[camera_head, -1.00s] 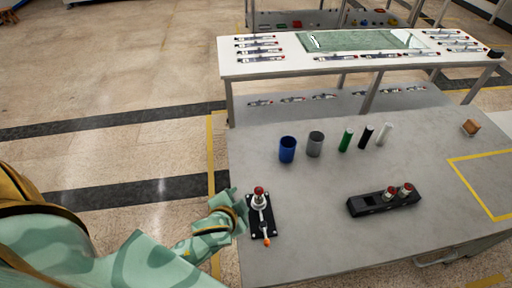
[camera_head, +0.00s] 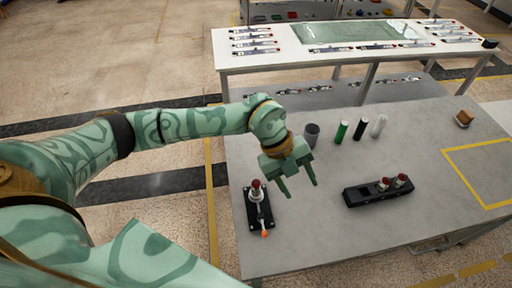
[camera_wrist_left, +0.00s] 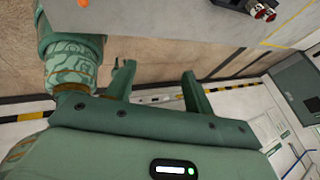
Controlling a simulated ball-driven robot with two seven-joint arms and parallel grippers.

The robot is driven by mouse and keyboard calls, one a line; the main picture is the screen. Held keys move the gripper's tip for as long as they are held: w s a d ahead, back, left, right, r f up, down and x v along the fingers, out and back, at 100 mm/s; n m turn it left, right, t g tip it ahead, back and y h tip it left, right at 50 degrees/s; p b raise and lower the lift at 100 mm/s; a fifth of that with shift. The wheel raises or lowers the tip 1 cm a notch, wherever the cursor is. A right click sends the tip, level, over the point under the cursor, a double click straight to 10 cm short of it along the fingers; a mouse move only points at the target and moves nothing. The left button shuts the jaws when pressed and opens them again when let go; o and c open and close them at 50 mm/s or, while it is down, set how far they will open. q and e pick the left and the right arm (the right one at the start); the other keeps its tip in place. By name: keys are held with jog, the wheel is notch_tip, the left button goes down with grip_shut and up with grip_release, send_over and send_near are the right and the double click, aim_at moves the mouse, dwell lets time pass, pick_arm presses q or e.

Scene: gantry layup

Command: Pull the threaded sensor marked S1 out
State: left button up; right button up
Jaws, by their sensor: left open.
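A red-topped threaded sensor (camera_head: 256,186) stands upright on a black base plate (camera_head: 252,213) with an orange-tipped lever (camera_head: 264,233), at the left of the grey table. Two more red-topped sensors (camera_head: 384,184) (camera_head: 401,181) stand at the right end of a long black block (camera_head: 362,196). I cannot read any S1 mark. My left gripper (camera_head: 301,190) is open and empty above the table, between the plate and the block. In the left wrist view its fingers (camera_wrist_left: 158,70) are spread, and the block (camera_wrist_left: 236,4) shows at the top right edge.
A grey cup (camera_head: 311,134) and green (camera_head: 341,132), black (camera_head: 360,131) and white (camera_head: 379,126) cylinders stand behind my gripper. A brown block (camera_head: 463,118) sits at the right, near a yellow-taped outline (camera_head: 468,146). The table front is clear.

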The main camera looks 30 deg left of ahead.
aim_at(256, 182)
pick_arm(q)
jog(key=w+a+n+y, duration=0.4)
jog(key=a+y, duration=0.2)
jog(key=a, duration=0.7)
jog(key=shift+t, duration=0.3)
jog(key=f+b, duration=0.1)
jog(key=f, duration=0.6)
jog(key=f+b, duration=0.1)
jog(key=f, duration=0.7)
jog(key=shift+s+d+f, duration=0.1)
jog(key=shift+s+f, duration=0.1)
jog(key=shift+f, duration=0.1)
jog(key=shift+r, duration=0.1)
grip_shut()
